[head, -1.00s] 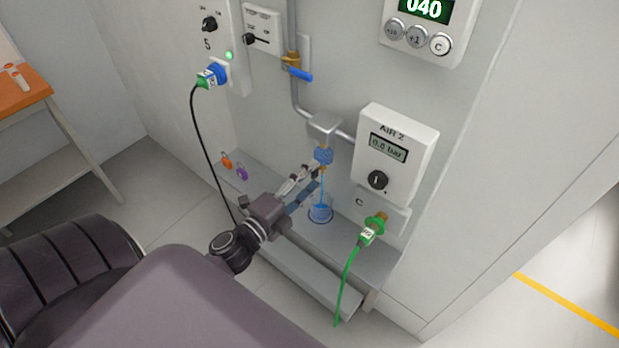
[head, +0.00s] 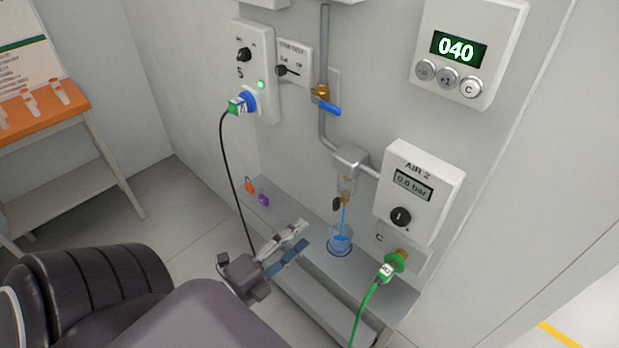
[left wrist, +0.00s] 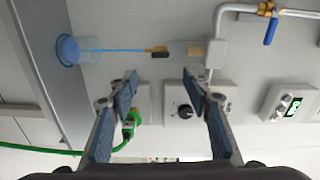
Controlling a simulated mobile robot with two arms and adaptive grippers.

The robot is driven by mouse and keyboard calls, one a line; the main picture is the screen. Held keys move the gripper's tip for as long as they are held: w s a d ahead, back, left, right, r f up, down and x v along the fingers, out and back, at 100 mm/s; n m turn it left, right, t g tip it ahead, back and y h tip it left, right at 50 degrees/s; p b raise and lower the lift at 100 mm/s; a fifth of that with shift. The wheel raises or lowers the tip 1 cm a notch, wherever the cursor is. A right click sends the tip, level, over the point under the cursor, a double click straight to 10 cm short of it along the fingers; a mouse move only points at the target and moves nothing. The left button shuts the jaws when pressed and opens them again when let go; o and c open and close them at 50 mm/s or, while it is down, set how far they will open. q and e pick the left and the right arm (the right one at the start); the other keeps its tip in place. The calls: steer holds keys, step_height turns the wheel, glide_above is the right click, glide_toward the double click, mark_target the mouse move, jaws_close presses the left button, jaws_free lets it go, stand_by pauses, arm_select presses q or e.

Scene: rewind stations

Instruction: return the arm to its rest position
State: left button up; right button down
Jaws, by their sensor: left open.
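My left gripper (head: 304,236) is open and empty, low in front of the ledge, left of the cup and apart from it. In the left wrist view its two fingers (left wrist: 160,76) are spread with nothing between them. The filter bowl (head: 347,186) hangs under the pipe, with a small dark lever (head: 337,204) and brass fitting below it. A thin blue stream (head: 343,220) runs from it into the blue cup (head: 340,243) on the ledge. The cup also shows in the left wrist view (left wrist: 68,50). My right gripper is not in view.
The AIR 2 panel (head: 440,170) has a green plug and hose (head: 393,263) below it. A black cable (head: 226,160) hangs from the blue socket at left. Orange and purple padlocks (head: 263,199) are on the ledge (head: 300,215). An orange-topped table (head: 60,120) stands far left.

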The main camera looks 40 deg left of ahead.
arm_select(q)
steer(key=shift+s, duration=0.25)
stand_by(0.4)
steer(key=s+d+f+n+g+y, duration=0.1)
steer(key=s+f+n+g, duration=0.2)
steer(key=f, duration=0.8)
steer(key=s+d+f+n+g, duration=0.2)
steer(key=f+n, duration=0.2)
steer(key=f, duration=0.8)
steer(key=s+d+f+n+g+y, duration=0.1)
steer(key=s+f+n+g, duration=0.2)
steer(key=f, duration=0.8)
steer(key=s+d+f+n+g, duration=0.2)
steer(key=s+f+g, duration=0.2)
steer(key=s+f, duration=0.4)
steer(key=s+d+f+n+g, duration=0.3)
steer(key=s+f+g, duration=0.2)
steer(key=s+f, duration=0.4)
steer(key=s, duration=0.5)
steer(key=shift+s+d+f+n+h, duration=0.2)
steer(key=shift+s+f+n+h, duration=0.1)
steer(key=shift+h, duration=0.1)
steer(key=shift+c, duration=0.3)
